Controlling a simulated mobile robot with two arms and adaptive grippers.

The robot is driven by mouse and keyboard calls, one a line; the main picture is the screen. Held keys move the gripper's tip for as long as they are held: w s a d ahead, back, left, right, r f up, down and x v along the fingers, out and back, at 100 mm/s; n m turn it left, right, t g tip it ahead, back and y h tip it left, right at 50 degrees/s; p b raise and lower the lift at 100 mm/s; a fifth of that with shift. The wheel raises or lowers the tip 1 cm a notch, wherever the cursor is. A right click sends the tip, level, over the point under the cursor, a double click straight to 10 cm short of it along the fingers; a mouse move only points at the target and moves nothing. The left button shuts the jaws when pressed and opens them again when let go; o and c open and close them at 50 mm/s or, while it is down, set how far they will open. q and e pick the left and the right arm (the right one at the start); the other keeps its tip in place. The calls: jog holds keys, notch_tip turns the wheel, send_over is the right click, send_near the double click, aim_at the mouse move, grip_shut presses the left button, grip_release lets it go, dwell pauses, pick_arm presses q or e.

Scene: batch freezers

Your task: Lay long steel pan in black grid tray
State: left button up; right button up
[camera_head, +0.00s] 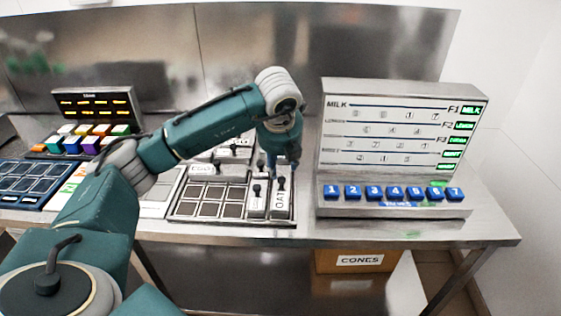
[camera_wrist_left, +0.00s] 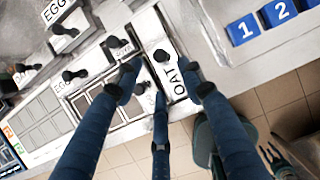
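The black grid tray (camera_head: 207,209) lies on the steel table in the middle of the head view, with empty square cells at its front left. Two long steel pans with black knobs lie side by side at its right end. The right one, labelled OAT (camera_head: 281,203), also shows in the left wrist view (camera_wrist_left: 179,80). My left gripper (camera_head: 283,166) is just above this pan. Its fingers (camera_wrist_left: 160,84) are spread in the left wrist view, with the pan's label and knob showing between them. Contact cannot be told. The left long pan (camera_head: 257,203) stands beside it. My right gripper is not seen.
A menu panel (camera_head: 400,130) with blue numbered buttons (camera_head: 395,193) stands close on the right. Shorter labelled pans (camera_head: 203,169) stand behind the grid cells. A display with coloured blocks (camera_head: 88,138) and a blue tray (camera_head: 30,182) are at left. A CONES box (camera_head: 358,260) sits below the table.

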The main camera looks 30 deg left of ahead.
pick_arm(q)
jog(key=v, duration=0.3)
jog(key=shift+s+r, duration=0.1)
jog(key=shift+r, duration=0.15)
